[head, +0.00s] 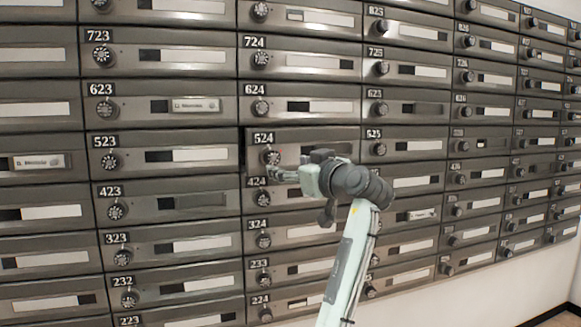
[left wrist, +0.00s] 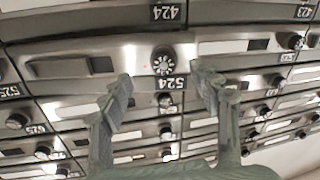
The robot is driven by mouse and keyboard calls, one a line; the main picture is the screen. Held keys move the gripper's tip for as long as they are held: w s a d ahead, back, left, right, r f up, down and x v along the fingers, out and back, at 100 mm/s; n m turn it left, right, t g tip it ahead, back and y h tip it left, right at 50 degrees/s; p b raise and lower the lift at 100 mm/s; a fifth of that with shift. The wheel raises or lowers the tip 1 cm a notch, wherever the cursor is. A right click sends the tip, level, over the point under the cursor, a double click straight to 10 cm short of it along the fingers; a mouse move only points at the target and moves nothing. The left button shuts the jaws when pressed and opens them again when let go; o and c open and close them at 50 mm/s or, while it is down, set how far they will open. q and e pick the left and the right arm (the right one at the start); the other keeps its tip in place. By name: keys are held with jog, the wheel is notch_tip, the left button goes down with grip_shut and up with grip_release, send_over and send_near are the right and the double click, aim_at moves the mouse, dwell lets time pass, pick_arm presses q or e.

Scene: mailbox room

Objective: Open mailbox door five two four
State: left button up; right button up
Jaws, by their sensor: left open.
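Mailbox door 524 (head: 310,138) is a grey metal door with a round dial knob (head: 272,157) at its left, below the number. A dark gap shows along the door's left edge, and it looks slightly ajar. My left gripper (head: 277,173) is at the knob, its arm covering the door's lower right part. In the left wrist view the picture is upside down. There the door (left wrist: 130,50) and knob (left wrist: 163,61) lie just beyond the two spread fingers of the left gripper (left wrist: 164,90). The fingers are open, one to each side of the knob, with nothing held. My right gripper is not in view.
Rows of similar doors fill the wall, with door 624 (head: 320,103) above, door 523 (head: 190,155) to the left and door 525 (head: 400,147) to the right. Their knobs stick out. White wall (head: 490,285) and floor show at the lower right.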

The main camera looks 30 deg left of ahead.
aim_at(273, 157)
pick_arm(q)
jog(key=w+a, duration=0.1)
jog(key=a, duration=0.1)
jog(key=w+a+r+p, duration=0.1)
jog(key=a, duration=0.3)
jog(key=shift+w+a+r, duration=0.25)
jog(key=shift+w, duration=0.15)
jog(key=shift+w+a+f, duration=0.1)
jog(key=shift+w+a, duration=0.1)
jog(key=shift+a, duration=0.1)
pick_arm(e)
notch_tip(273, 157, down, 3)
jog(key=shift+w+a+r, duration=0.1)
pick_arm(q)
jog(key=shift+c, duration=0.6)
grip_shut()
